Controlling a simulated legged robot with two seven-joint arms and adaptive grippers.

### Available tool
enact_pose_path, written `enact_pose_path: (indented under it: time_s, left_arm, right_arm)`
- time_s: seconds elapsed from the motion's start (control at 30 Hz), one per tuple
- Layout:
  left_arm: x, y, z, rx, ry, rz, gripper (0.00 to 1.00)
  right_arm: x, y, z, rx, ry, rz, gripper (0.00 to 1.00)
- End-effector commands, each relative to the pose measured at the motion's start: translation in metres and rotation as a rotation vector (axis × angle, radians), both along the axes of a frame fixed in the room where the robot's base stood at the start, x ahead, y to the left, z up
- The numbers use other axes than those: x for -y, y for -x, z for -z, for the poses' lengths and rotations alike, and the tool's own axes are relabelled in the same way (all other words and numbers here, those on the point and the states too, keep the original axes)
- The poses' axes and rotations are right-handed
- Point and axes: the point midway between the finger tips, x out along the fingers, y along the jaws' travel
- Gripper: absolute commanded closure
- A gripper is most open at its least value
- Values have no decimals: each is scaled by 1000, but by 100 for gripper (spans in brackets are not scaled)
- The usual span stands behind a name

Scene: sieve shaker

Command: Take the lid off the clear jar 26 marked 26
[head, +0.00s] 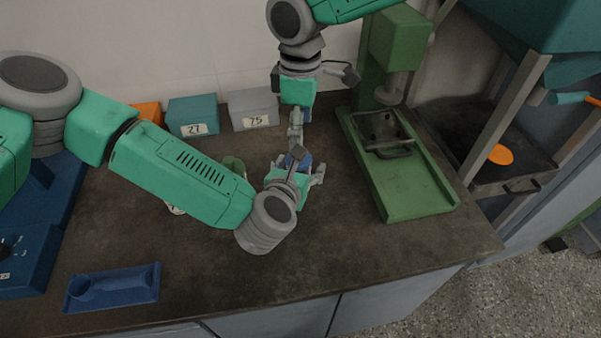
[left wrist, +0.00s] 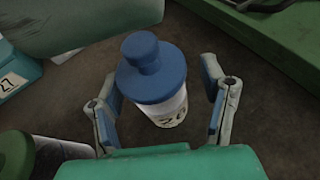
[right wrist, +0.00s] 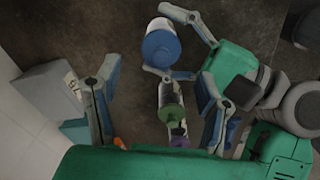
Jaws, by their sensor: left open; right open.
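The clear jar marked 26 (left wrist: 168,110) stands upright on the bench with its blue knobbed lid (left wrist: 152,70) on. In the left wrist view it is between the two spread fingers of my left gripper (left wrist: 160,88), with gaps showing at the sides. In the head view my left gripper (head: 301,172) mostly hides the jar. In the right wrist view the blue lid (right wrist: 161,47) shows at the top, with the left gripper's fingers on either side.
A green-lidded jar (left wrist: 18,155) stands close by; green and purple lids (right wrist: 171,113) show between my right fingers' sides. Boxes marked 27 (head: 193,115) and 75 (head: 254,108) line the wall. A green press (head: 418,195) stands right. A blue tray (head: 112,288) lies front left.

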Motion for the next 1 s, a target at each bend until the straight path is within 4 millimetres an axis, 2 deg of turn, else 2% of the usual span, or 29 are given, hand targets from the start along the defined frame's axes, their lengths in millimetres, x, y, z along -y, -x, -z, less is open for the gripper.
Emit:
enact_pose_path:
  time_s: [0.33, 0.37, 0.5, 0.53, 0.57, 0.63, 0.67, 0.87, 1.0]
  left_arm:
    - [0, -4, 2, 0, 0, -1, 34]
    - [0, -4, 2, 0, 0, -1, 42]
    - [0, -4, 2, -1, -1, -1, 91]
    - [1, -4, 2, -1, -2, -1, 100]
    - [1, -4, 2, -1, -2, -1, 100]
    - [1, -4, 2, -1, -2, -1, 100]
    - [1, -4, 2, -1, -2, -1, 100]
    - [1, -4, 2, -1, 0, 0, 100]
    - [0, -3, 2, -1, 0, 0, 100]
  right_arm:
    - [-1, 0, 0, 0, 0, -1, 36]
    - [-1, 0, 0, 0, 0, -1, 36]
    - [-1, 0, 0, 0, 0, 0, 36]
    - [0, 0, 0, 0, 0, 0, 36]
    - [0, 0, 0, -1, 0, 0, 36]
    - [0, 0, 0, -1, -1, 0, 54]
    - [0, 0, 1, 1, -3, 0, 56]
    - [-2, -3, 8, 45, -91, 20, 56]
    - [-6, -4, 14, 113, -240, 57, 56]
